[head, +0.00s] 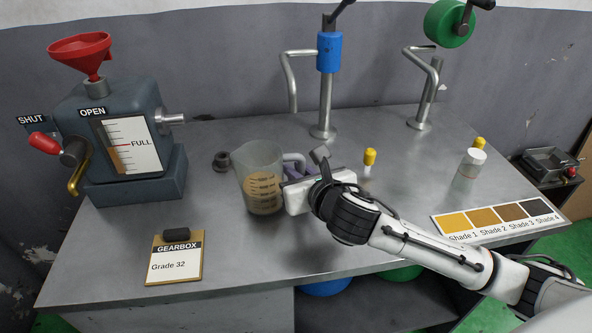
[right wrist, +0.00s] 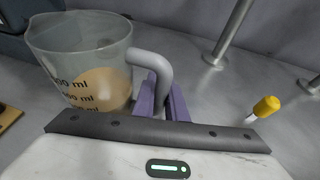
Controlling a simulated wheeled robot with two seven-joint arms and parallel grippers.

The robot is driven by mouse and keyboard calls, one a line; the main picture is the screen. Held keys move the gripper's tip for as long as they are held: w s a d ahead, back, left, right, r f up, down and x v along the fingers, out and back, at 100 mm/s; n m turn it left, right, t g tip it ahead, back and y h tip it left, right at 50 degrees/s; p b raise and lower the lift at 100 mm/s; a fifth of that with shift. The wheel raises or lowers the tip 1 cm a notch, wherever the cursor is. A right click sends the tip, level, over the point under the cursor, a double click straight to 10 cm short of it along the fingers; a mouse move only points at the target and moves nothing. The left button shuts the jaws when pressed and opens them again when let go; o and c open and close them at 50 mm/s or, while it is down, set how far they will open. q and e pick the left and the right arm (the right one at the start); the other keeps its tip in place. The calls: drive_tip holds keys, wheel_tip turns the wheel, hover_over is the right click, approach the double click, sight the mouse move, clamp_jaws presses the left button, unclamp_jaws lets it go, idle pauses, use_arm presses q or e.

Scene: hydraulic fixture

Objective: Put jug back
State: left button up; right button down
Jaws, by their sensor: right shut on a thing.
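The clear jug (head: 262,182) is upright over the middle of the grey bench, with tan liquid in its lower part. I cannot tell whether its base touches the bench. My right gripper (head: 295,170) comes in from the right and is shut on the jug's grey handle. In the right wrist view the purple fingers (right wrist: 166,103) are on both sides of the handle (right wrist: 152,70), and the jug (right wrist: 85,60) shows its ml marks. My left gripper is not in view.
The gearbox (head: 125,140) with red funnel (head: 82,52) stands at left, a Grade 32 clipboard (head: 174,262) in front. Blue-topped (head: 329,52) and green-drum (head: 447,22) taps stand behind. A yellow-capped vial (head: 369,158), white-lidded jar (head: 470,165) and shade card (head: 497,219) are at right.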

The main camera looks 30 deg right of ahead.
drive_tip(key=shift+f, duration=0.5)
drive_tip(key=c, duration=1.7)
unclamp_jaws()
drive_tip(key=shift+f, duration=0.15)
